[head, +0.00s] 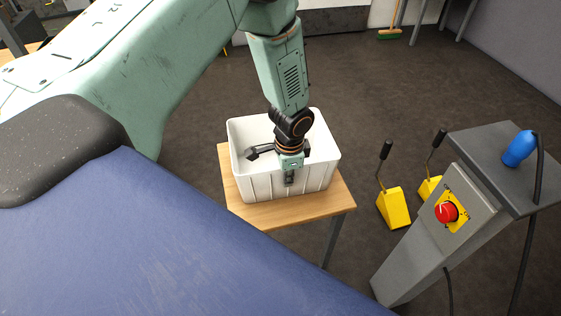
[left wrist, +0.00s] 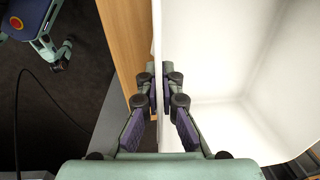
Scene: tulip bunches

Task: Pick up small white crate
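The small white crate (head: 250,185) is an open, ribbed box standing upright on a small wooden table. It looks empty where I can see inside. My left gripper (head: 289,178) points down at its near wall. In the left wrist view, the fingers (left wrist: 159,75) straddle the crate's wall (left wrist: 157,30), one inside and one outside. The fingertips are close together and appear to press on the wall. The crate's inside (left wrist: 225,60) shows to the right of them. My right gripper is not in view.
The wooden table (head: 325,198) has bare edges around the crate. To the right stand a grey pedestal (head: 415,240) with a red knob (head: 447,212), a blue plug (head: 519,149) and yellow wedges with black handles (head: 393,208). Dark floor (head: 400,90) lies open behind.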

